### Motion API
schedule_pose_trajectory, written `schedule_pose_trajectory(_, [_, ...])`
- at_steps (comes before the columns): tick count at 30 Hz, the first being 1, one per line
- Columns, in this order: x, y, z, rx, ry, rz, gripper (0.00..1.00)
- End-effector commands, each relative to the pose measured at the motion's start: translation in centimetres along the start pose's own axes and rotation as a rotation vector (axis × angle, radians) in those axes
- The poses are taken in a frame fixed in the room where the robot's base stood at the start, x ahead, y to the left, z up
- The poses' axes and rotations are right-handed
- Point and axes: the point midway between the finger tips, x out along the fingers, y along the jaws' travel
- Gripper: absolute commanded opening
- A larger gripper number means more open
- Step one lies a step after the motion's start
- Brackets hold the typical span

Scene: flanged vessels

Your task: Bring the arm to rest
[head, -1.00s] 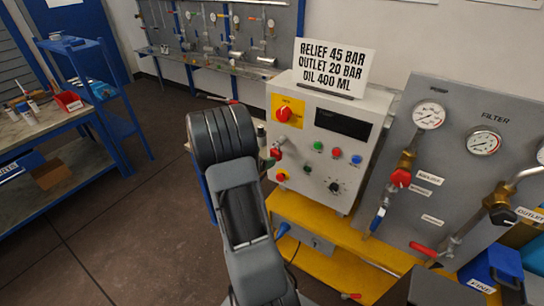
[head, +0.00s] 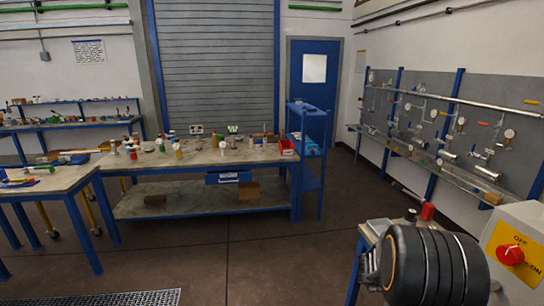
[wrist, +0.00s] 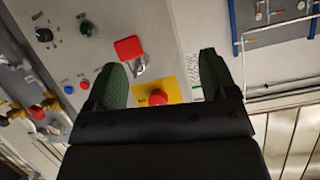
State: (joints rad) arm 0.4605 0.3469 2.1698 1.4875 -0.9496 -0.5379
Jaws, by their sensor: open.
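My arm (head: 432,268) shows at the lower right of the head view as a dark ribbed joint, with my gripper out of sight there. In the wrist view my gripper (wrist: 160,84) has its two green fingers wide apart with nothing between them. The grey control panel (wrist: 62,62) lies beyond the fingers in that view, with a red knob (wrist: 157,97) on a yellow plate seen between them. The panel's edge and its red switch (head: 510,254) also show at the right of the head view.
A workbench (head: 190,160) with small parts stands ahead, beside a blue shelf rack (head: 311,170). A second table (head: 60,182) is at the left. A grey pegboard (head: 465,122) with gauges lines the right wall. The floor (head: 250,262) in the middle is clear.

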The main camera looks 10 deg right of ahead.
Motion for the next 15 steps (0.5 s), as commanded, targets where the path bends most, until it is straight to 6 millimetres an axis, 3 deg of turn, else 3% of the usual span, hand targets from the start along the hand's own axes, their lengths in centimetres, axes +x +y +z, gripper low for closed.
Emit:
schedule_pose_trajectory(2, [-0.6,-2.4,2.2,-0.018,-0.126,-0.168,0.78])
schedule_pose_trajectory(4, [-2.8,-4.8,3.8,-0.05,-0.256,-0.341,0.78])
schedule_pose_trajectory(8, [-9.9,-7.4,6.5,-0.188,-0.513,-0.636,0.78])
schedule_pose_trajectory(11, [-16.4,-6.6,8.1,-0.37,-0.701,-0.805,0.78])
schedule_pose_trajectory(15, [-24.3,-1.3,8.8,-0.726,-0.889,-0.923,0.78])
